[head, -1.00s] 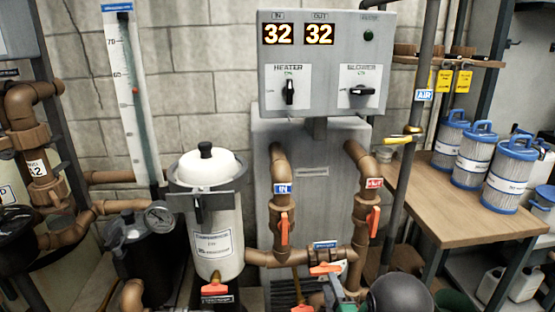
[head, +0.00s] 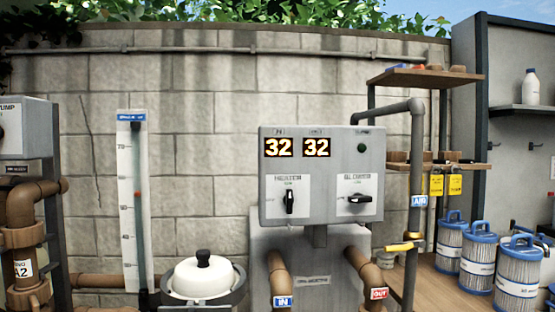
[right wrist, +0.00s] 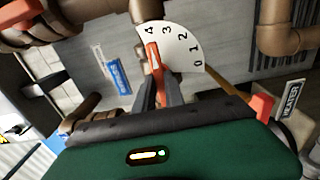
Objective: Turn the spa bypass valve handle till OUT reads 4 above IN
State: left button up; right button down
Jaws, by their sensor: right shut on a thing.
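The control box (head: 322,215) in the head view has an IN display (head: 278,147) reading 32 and an OUT display (head: 317,147) reading 32. In the right wrist view, the orange valve handle (right wrist: 153,56) lies against a white scale plate (right wrist: 181,50) marked 0 to 4. Its end points near the 4. My right gripper (right wrist: 163,88) is shut on this handle, with dark fingers on both sides of it. The valve and my right gripper are below the head view. My left gripper is in neither current view.
IN pipe (head: 277,272) and OUT pipe (head: 362,266) run down below the box. A yellow-handled valve (head: 400,247) is on the pipe to their right. Blue-capped filter cartridges (head: 481,258) stand on a wooden bench. In the right wrist view, a HEATER tag (right wrist: 291,101) and brown pipes (right wrist: 283,40) are close by.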

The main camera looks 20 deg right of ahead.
jog(key=shift+s+d, duration=0.1)
jog(key=shift+d, duration=0.15)
jog(key=m, duration=0.4)
jog(key=shift+m, duration=0.4)
jog(key=c, duration=1.6)
grip_release()
jog(key=shift+d+f, duration=0.1)
jog(key=shift+f, duration=0.05)
jog(key=shift+c, duration=0.2)
jog(key=o, duration=0.3)
jog(key=shift+d, duration=0.1)
jog(key=shift+a, duration=0.25)
jog(key=v, duration=0.7)
